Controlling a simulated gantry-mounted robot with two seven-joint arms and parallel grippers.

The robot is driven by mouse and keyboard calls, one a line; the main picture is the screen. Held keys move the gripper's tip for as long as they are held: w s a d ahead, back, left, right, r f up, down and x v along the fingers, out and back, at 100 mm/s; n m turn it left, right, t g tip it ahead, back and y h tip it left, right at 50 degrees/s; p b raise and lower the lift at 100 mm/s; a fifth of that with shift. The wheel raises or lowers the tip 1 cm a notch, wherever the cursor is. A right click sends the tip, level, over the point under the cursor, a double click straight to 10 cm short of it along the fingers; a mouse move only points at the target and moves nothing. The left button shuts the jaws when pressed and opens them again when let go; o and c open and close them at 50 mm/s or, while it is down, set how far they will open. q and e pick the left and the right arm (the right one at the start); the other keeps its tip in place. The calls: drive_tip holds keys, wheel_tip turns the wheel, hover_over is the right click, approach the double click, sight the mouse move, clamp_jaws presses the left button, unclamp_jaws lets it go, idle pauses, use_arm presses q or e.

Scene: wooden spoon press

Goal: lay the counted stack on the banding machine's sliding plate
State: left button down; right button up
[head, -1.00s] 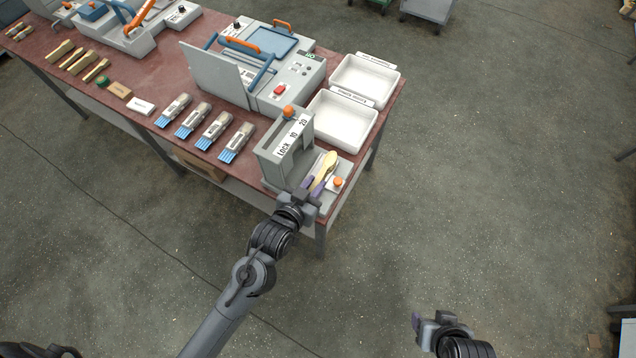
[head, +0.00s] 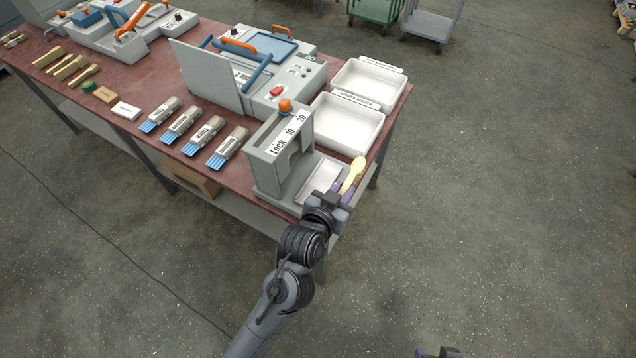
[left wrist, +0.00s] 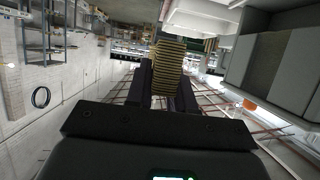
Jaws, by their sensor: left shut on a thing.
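My left gripper (head: 342,190) is shut on a stack of pale wooden spoons (head: 354,174), held at the right edge of the grey LOCK 10 20 fixture (head: 296,133). In the left wrist view, the stack (left wrist: 170,57) stands between the fingers as several layered edges. A grey machine (head: 289,92) with a blue plate (head: 272,46), an orange handle and a raised grey panel stands behind the fixture. Another grey machine (head: 113,48) with an orange lever is at the far left. I cannot tell which is the banding machine. Only the tip of my right gripper (head: 438,352) shows at the bottom edge.
Two white trays (head: 346,123) stand right of the machine at the table's right edge. Several blue-tipped banded bundles (head: 229,147) lie along the front edge, with loose wooden pieces (head: 68,68) farther left. Open floor lies to the right.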

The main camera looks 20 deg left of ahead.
use_arm(q)
drive_tip(key=w+a+f, duration=0.2)
drive_tip(key=a, duration=0.1)
drive_tip(key=w+a+f+b, duration=0.1)
drive_tip(key=w+a+f, duration=0.1)
drive_tip(key=a, duration=0.1)
drive_tip(key=w+a+f+b, duration=0.1)
drive_tip(key=w+a+f, duration=0.1)
drive_tip(key=a+f, duration=0.1)
drive_tip(key=shift+a, duration=0.5)
wheel_tip(320, 180, down, 3)
drive_tip(key=shift+r, duration=0.1)
drive_tip(key=shift+f, duration=0.4)
drive_tip(key=shift+f, duration=0.1)
drive_tip(key=c, duration=1)
unclamp_jaws()
drive_tip(key=shift+f, duration=0.1)
